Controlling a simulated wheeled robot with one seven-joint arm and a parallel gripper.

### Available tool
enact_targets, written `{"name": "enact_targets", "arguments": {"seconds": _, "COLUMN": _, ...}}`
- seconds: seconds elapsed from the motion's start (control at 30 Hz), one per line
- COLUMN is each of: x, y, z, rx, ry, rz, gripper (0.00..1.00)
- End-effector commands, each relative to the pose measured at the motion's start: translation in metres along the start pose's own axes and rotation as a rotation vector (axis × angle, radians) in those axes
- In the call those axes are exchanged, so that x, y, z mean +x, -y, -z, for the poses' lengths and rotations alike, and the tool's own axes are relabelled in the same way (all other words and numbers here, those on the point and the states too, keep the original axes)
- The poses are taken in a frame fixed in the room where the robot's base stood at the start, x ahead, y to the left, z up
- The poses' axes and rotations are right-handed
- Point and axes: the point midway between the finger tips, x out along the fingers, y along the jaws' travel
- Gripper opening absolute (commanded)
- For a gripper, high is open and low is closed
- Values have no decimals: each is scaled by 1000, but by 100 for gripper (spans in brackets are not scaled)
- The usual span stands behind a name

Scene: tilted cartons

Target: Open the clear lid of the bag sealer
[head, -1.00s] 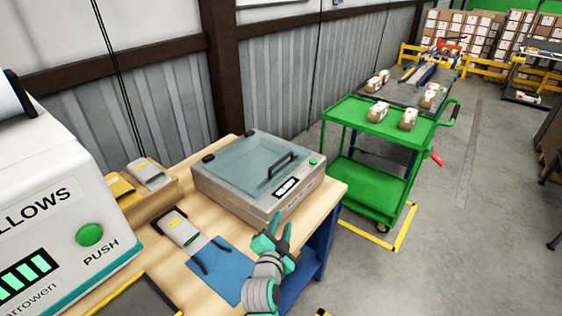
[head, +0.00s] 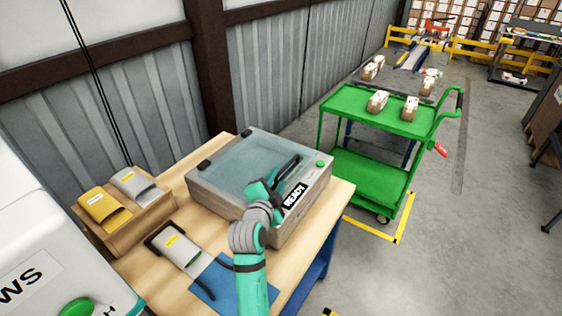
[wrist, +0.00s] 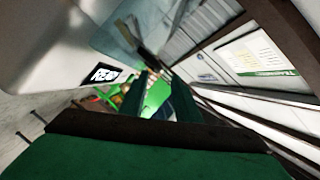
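The bag sealer (head: 222,203) is a grey box on the wooden table, with a lit READY display on its front. Its clear lid (head: 235,160) lies flat and shut over the top. The black lid handle (head: 291,166) is near the lid's front right edge, partly behind my gripper (head: 277,178). My gripper is close to the handle; I cannot tell whether they touch. In the wrist view, the two fingers of my gripper (wrist: 159,92) are apart, with nothing seen between them. The handle (wrist: 148,59) shows just beyond the fingertips, beside the clear lid (wrist: 112,36).
A grey pouch device (head: 178,249) and a blue sheet (head: 222,287) lie in front of the sealer. A wooden holder (head: 133,224) with yellow and grey packets stands left. A green cart (head: 375,115) with cartons is right. A large white machine (head: 30,235) fills the lower left.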

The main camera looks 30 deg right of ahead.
Motion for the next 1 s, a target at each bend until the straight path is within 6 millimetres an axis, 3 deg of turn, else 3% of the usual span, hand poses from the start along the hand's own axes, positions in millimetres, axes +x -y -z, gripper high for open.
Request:
{"name": "enact_targets", "arguments": {"seconds": 0.4, "x": 69, "y": -4, "z": 7, "rx": 3, "ry": -8, "rz": -7, "gripper": 29}}
{"name": "enact_targets", "arguments": {"seconds": 0.6, "x": 94, "y": -2, "z": 3, "rx": 1, "ry": -4, "rz": -3, "gripper": 29}}
{"name": "enact_targets", "arguments": {"seconds": 1.0, "x": 104, "y": -2, "z": 3, "rx": 1, "ry": -3, "rz": -2, "gripper": 29}}
